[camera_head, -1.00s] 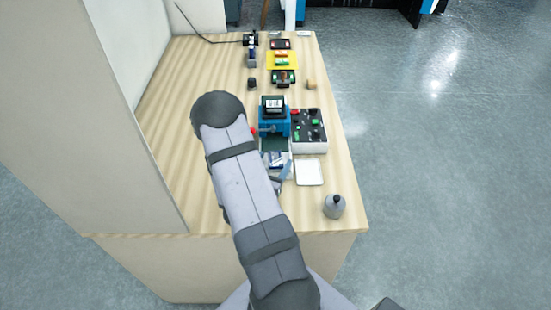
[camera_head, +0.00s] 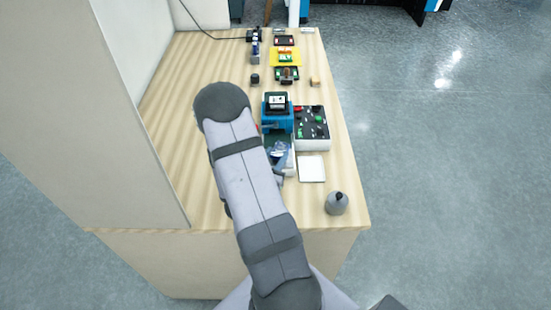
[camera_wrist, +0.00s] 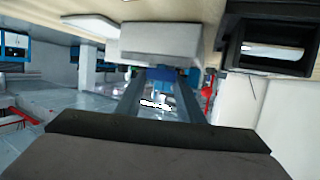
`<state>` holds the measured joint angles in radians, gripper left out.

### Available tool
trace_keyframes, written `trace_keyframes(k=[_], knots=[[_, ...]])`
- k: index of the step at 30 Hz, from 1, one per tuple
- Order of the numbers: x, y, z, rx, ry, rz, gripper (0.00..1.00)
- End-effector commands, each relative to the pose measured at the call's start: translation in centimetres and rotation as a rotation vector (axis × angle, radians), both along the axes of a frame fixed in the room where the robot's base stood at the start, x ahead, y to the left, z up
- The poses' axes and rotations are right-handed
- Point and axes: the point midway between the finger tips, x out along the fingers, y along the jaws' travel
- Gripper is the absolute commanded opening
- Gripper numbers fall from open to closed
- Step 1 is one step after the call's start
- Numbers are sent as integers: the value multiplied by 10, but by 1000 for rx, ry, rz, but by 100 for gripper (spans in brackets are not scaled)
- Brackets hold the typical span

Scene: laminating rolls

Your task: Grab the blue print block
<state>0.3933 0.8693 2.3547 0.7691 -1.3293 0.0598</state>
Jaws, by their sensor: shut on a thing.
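The blue print block (camera_wrist: 162,74) shows in the wrist view as a small blue piece between the two dark fingers of my gripper (camera_wrist: 160,90). My gripper is shut on it. In the head view my gripper (camera_head: 279,156) is over the tray area in front of the blue machine, partly hidden by my arm. Blue and white pieces show around it there, too small and overlapped to tell apart.
A blue machine (camera_head: 277,120) stands just behind my gripper. A box with green and red pieces (camera_head: 312,128) and a white square pad (camera_head: 312,168) are to the right. A grey bottle (camera_head: 336,204) stands near the front right edge. A tall panel borders the left.

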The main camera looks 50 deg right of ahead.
Motion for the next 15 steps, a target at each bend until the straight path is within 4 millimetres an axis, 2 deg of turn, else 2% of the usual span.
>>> trace_keyframes(k=[15], knots=[[0, 0, 62, -2, -4, 0, 13]])
